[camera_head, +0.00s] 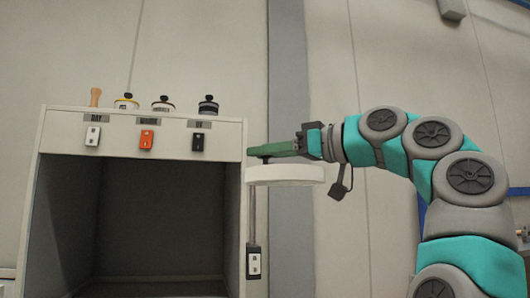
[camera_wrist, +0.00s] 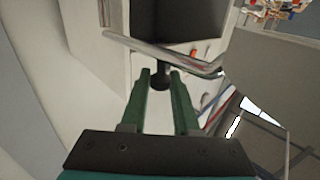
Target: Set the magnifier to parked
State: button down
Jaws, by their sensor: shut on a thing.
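The magnifier (camera_head: 285,174) has a white round head, seen nearly edge-on, just right of the cabinet's upper right corner. A thin metal post (camera_head: 253,215) runs down from it beside the cabinet. My gripper (camera_head: 262,152) reaches in from the right with green fingers just above the head. In the wrist view, my gripper (camera_wrist: 160,74) has its fingers on either side of a small dark knob (camera_wrist: 160,83) and is shut on it. The join between knob and head is not clear. A shiny metal tube (camera_wrist: 150,48) passes just beyond the fingertips.
The white cabinet (camera_head: 60,119) has an open dark bay. Its front panel carries a white switch (camera_head: 93,136), an orange switch (camera_head: 147,139) and a black switch (camera_head: 198,142). Several jars and a wooden peg (camera_head: 95,97) stand on top. Open wall space lies behind my arm.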

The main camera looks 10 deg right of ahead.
jog(key=c, duration=0.7)
grip_release()
jog(key=shift+d, duration=0.1)
jog(key=shift+o, duration=0.2)
jog(key=v, duration=0.7)
jog(key=shift+s+d, duration=0.25)
jog(key=shift+d, duration=0.05)
